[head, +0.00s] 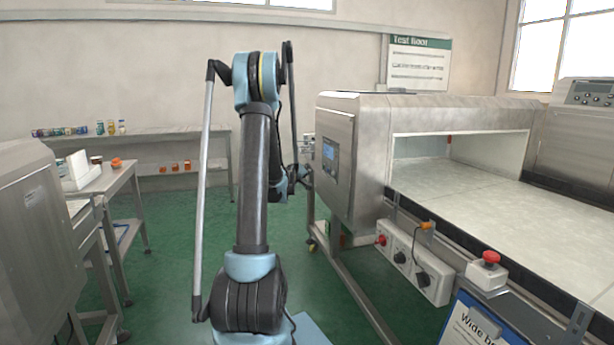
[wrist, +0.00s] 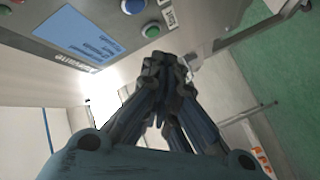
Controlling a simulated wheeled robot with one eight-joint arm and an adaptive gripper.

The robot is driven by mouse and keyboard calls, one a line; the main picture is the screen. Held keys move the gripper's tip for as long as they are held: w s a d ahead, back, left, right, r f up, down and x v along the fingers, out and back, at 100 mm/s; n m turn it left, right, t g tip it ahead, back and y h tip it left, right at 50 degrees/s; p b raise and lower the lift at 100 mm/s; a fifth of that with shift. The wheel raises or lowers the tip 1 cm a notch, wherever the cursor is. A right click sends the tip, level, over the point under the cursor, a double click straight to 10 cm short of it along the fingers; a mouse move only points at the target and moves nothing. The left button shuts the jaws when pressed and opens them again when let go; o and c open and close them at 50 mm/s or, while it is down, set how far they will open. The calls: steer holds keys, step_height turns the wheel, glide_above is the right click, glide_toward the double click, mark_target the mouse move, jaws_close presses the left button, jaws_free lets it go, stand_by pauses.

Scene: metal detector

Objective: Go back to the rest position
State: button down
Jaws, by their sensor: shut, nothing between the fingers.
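My arm stands upright in the middle of the head view, and its far end bends down behind the upper link. My gripper (wrist: 168,65) shows in the wrist view with its dark fingers together and nothing between them. In the head view the gripper is mostly hidden behind my arm, near the left side of the metal detector (head: 340,165). In the wrist view, the detector's panel with a blue screen (wrist: 85,32), a blue button (wrist: 133,6) and a green button (wrist: 152,30) lies to the upper left of the fingers. I cannot tell the exact gap between them.
A conveyor belt (head: 480,200) runs through the detector on the right. A red emergency button (head: 491,258) sits on its front edge. A steel table with a white box (head: 76,170) stands at left. A shelf (head: 150,132) lines the back wall. Green floor (head: 170,240) is clear at left of my arm.

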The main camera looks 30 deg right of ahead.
steer(key=s+a+r+m+g+y, duration=0.1)
steer(key=s+a+g+y, duration=0.1)
steer(key=s+a, duration=0.7)
steer(key=s+a+r+m+g+y, duration=0.1)
steer(key=s+a+r+y, duration=0.3)
steer(key=a, duration=0.8)
steer(key=s+a+f+n+g+y, duration=0.2)
steer(key=s+a+f+y, duration=0.2)
steer(key=s+a+f, duration=0.4)
steer(key=s+a+f+n+g+y, duration=0.2)
steer(key=s+a+f, duration=0.6)
steer(key=s+a, duration=1.3)
steer(key=y, duration=0.2)
steer(key=shift+s+y, duration=0.15)
steer(key=shift+y, duration=0.15)
steer(key=shift+f, duration=0.1)
